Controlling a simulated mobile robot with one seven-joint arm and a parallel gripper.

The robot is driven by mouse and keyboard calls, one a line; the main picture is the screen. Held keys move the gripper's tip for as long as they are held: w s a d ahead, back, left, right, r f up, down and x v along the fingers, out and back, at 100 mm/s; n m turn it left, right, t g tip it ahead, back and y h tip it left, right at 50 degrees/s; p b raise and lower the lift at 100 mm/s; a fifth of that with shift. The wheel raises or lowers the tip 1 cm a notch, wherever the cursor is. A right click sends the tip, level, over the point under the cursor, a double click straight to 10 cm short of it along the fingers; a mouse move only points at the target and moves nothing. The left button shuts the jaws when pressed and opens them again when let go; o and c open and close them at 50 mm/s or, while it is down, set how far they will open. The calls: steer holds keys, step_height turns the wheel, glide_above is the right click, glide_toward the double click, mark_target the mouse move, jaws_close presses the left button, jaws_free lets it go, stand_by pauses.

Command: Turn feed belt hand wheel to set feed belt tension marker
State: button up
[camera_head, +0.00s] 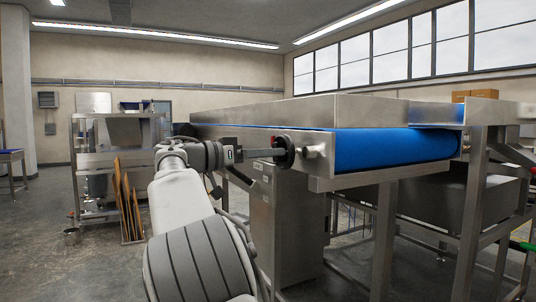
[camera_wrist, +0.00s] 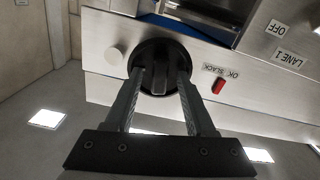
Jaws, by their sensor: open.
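The black round hand wheel (camera_wrist: 160,50) sits on the steel side of the feed belt machine in the wrist view. It also shows in the head view (camera_head: 285,151), at the near left corner of the belt frame. My gripper (camera_wrist: 160,77) is open, with its two fingertips at the wheel's face, one on each side of its middle. Whether they touch it I cannot tell. A small red tension marker (camera_wrist: 218,87) is right of the wheel, beside an upside-down label reading OK and SLACK (camera_wrist: 221,72). In the head view my gripper (camera_head: 270,153) reaches the wheel from the left.
The blue feed belt (camera_head: 390,149) runs behind the wheel between steel rails. LANE 1 (camera_wrist: 289,60) and OFF (camera_wrist: 279,29) labels are at upper right. A steel cabinet (camera_head: 290,220) stands below the belt.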

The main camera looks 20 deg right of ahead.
steer(key=shift+a, duration=0.1)
steer(key=a+p, duration=0.2)
steer(key=a, duration=1.5)
steer(key=shift+s+p, duration=0.3)
steer(key=shift+p, duration=0.05)
steer(key=shift+a, duration=0.1)
